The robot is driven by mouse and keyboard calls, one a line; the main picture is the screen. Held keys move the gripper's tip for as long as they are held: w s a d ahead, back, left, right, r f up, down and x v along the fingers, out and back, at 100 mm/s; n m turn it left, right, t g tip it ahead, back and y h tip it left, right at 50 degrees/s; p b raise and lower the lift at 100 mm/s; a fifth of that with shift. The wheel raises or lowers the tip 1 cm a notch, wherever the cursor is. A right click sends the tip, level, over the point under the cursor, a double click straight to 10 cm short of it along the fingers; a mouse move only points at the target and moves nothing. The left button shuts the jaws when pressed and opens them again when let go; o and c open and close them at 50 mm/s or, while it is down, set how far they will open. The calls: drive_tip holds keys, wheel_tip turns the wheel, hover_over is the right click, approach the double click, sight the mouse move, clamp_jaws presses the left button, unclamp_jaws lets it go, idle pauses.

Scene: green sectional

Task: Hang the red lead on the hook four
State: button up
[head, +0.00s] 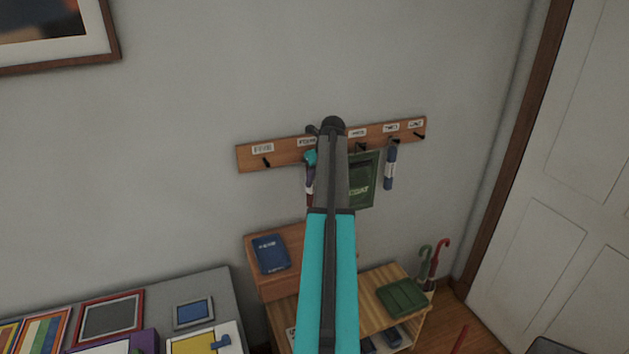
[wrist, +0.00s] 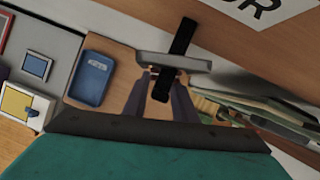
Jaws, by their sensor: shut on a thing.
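The wooden hook rail (head: 285,153) is on the wall in the head view, with white labels and dark hooks. The label for hook four (head: 307,142) is partly covered by my arm. In the wrist view a large label (wrist: 265,8) is cut off at the top, and a black peg (wrist: 183,36) stands close to my gripper (wrist: 172,63). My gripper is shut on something. In the head view my arm hides most of the gripper area; whether the lead touches the hook is unclear.
A green bag (head: 363,182) and a blue rolled item (head: 390,170) hang to the right on the rail.

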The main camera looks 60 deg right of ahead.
drive_tip(key=shift+w+d+f, duration=0.15)
drive_tip(key=shift+w+f, duration=0.05)
drive_tip(key=shift+f, duration=0.2)
idle(0.6)
drive_tip(key=o, duration=0.9)
drive_tip(key=shift+o, duration=0.2)
drive_tip(key=b+v, duration=0.5)
drive_tip(key=v, duration=0.8)
drive_tip(key=shift+r, duration=0.4)
drive_tip(key=shift+s, duration=0.15)
